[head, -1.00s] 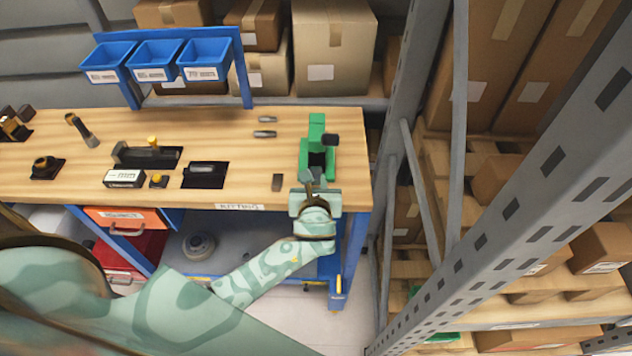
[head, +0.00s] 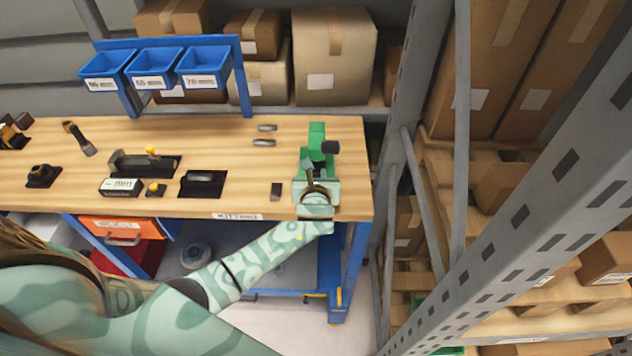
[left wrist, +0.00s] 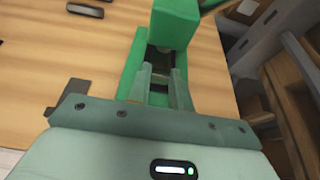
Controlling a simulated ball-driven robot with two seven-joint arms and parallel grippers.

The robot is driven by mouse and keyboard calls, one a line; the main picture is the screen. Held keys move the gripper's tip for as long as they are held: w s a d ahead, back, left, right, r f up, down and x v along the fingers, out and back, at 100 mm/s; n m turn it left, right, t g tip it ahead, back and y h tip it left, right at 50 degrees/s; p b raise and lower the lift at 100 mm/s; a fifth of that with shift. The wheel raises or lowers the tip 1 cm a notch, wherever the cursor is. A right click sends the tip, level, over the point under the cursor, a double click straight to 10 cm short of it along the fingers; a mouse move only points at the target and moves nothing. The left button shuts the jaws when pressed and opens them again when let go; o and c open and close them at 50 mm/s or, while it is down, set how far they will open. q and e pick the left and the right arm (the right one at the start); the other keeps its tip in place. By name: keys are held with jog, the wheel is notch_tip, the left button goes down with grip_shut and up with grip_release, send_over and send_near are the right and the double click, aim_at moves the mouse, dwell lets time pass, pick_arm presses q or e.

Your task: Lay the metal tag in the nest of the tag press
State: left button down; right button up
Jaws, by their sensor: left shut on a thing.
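The green tag press (head: 317,135) stands at the right end of the workbench, with a dark knob on its right side. My left gripper (head: 314,178) is at the front of the press, low over its base. In the left wrist view its fingers (left wrist: 161,76) point into the press (left wrist: 175,28), beneath the green head. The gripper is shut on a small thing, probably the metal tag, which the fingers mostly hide. The nest is also largely hidden, so I cannot tell whether the tag touches it. My right gripper is not in view.
Two small grey metal pieces (head: 264,142) lie left of the press. A dark flat block (head: 277,190) lies near the front edge. Black fixtures (head: 203,183) stand farther left. Blue bins (head: 153,65) hang behind. A grey rack post (head: 420,60) rises right of the bench.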

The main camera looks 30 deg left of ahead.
pick_arm(q)
jog(key=shift+w+a, duration=0.15)
jog(key=shift+w, duration=0.05)
jog(key=c, duration=1.2)
grip_release()
jog(key=p+v, duration=0.4)
jog(key=v, duration=1.2)
jog(key=shift+s+r, duration=0.1)
